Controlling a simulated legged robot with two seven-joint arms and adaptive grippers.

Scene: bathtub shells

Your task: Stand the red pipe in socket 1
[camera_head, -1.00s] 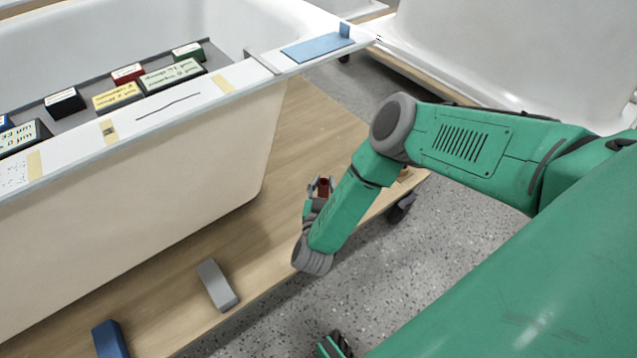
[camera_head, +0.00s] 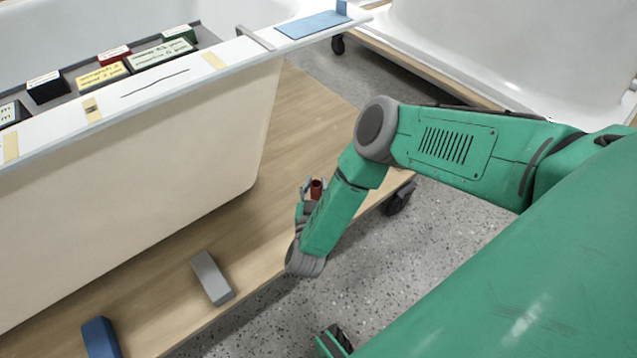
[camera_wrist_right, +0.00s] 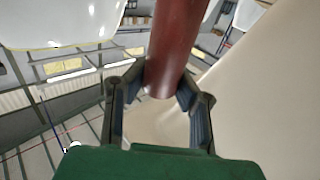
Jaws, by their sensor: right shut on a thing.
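The red pipe (camera_wrist_right: 172,50) is held between the two fingers of my right gripper (camera_wrist_right: 163,88) in the right wrist view. In the head view the pipe (camera_head: 317,188) shows only as a small dark red end beyond my forearm. My right gripper (camera_head: 311,189) there is above the wooden platform, to the right of the bathtub's end, and partly hidden by my own arm. I cannot make out a socket in either view. A green and dark part at the bottom edge of the head view may be my left gripper (camera_head: 335,343); its fingers do not show clearly.
The white bathtub shell (camera_head: 150,180) stands on the wooden platform (camera_head: 270,215). A grey block (camera_head: 212,278) and a blue block (camera_head: 101,338) lie on the platform. Labelled boxes (camera_head: 160,54) sit in a tray, and a blue plate (camera_head: 312,24) lies on the rim board.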

